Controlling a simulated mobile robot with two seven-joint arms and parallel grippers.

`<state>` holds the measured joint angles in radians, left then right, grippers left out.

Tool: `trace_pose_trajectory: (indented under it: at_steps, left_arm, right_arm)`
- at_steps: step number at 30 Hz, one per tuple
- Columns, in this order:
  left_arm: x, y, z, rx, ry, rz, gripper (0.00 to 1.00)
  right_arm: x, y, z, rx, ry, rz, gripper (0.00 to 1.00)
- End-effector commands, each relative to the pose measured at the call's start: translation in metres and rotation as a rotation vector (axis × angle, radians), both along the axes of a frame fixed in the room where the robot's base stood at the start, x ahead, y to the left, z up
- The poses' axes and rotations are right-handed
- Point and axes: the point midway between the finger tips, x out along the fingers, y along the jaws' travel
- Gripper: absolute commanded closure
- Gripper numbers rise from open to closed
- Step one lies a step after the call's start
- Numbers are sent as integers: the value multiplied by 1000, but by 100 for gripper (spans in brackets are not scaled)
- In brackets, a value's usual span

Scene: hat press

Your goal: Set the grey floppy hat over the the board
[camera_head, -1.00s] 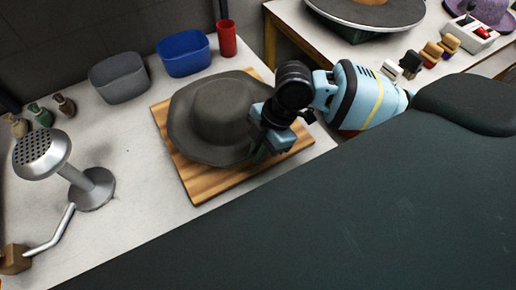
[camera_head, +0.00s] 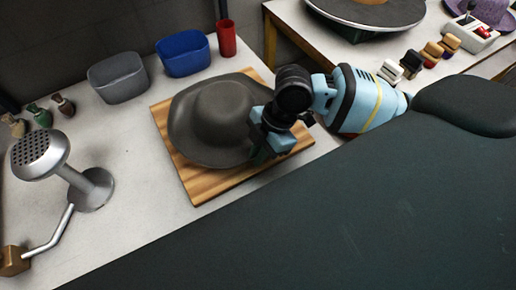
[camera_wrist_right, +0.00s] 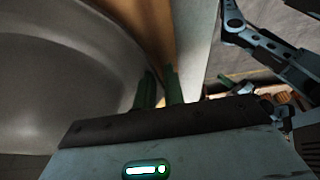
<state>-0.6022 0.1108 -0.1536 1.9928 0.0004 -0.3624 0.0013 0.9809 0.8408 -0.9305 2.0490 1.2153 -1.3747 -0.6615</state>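The grey floppy hat (camera_head: 215,118) lies crown up over the wooden board (camera_head: 205,188), covering most of it. Its brim spreads close to the board's left and back edges, and board shows at the front and right. My right gripper (camera_head: 268,152) is at the hat's right brim, low over the board. In the right wrist view, the brim (camera_wrist_right: 75,75) fills the left side. The two green fingertips (camera_wrist_right: 161,88) stand a small gap apart at the brim's edge, with nothing clearly held between them. My left gripper is out of view.
A grey bin (camera_head: 118,78), a blue bin (camera_head: 184,54) and a red cup (camera_head: 227,40) stand behind the board. A metal steamer (camera_head: 92,188) stands at left. Small bottles (camera_head: 40,115) are at the back left. A second table (camera_head: 290,25) holds another hat and brushes.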

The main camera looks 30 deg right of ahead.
Motion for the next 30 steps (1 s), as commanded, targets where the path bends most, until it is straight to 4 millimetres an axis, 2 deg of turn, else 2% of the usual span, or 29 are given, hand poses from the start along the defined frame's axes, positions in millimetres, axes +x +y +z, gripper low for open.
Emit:
trace_pose_trajectory:
  at_steps: [1,6,15,30]
  left_arm:
    - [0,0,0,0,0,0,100]
    - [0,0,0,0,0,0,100]
    - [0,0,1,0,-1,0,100]
    - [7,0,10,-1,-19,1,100]
  right_arm:
    - [0,0,0,0,0,0,83]
    - [0,0,0,0,0,0,64]
    - [0,-1,1,-2,1,-1,64]
    - [0,-27,64,-2,-2,-2,64]
